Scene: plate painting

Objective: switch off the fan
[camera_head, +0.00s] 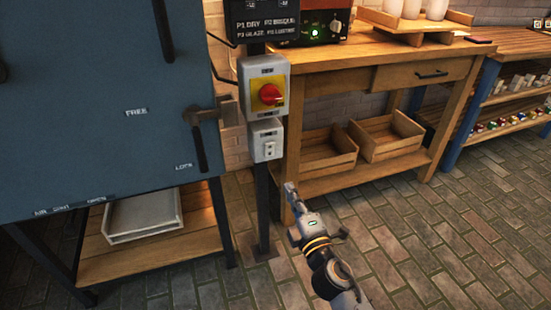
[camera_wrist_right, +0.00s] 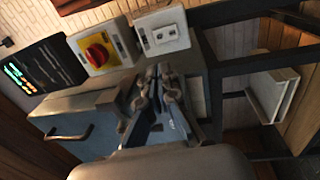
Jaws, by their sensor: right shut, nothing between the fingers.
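A small light-grey switch box (camera_head: 266,140) with a white switch (camera_head: 268,149) sits on the dark post, below a bigger grey box with a red knob (camera_head: 269,95) on a yellow plate. The labels on both boxes are too small to read. In the wrist view the small box (camera_wrist_right: 162,30) is at the top and the red knob (camera_wrist_right: 97,53) is left of it. My right gripper (camera_head: 290,188) is shut and empty, below and right of the small box in the head view, apart from it. No fan is recognisable. My left gripper is not in view.
A blue kiln cabinet (camera_head: 90,90) with a handle fills the left. A dark display panel (camera_head: 262,20) is above the knob box. A wooden bench (camera_head: 340,75) with crates (camera_head: 385,136) below stands behind. The brick floor (camera_head: 420,240) at right is clear.

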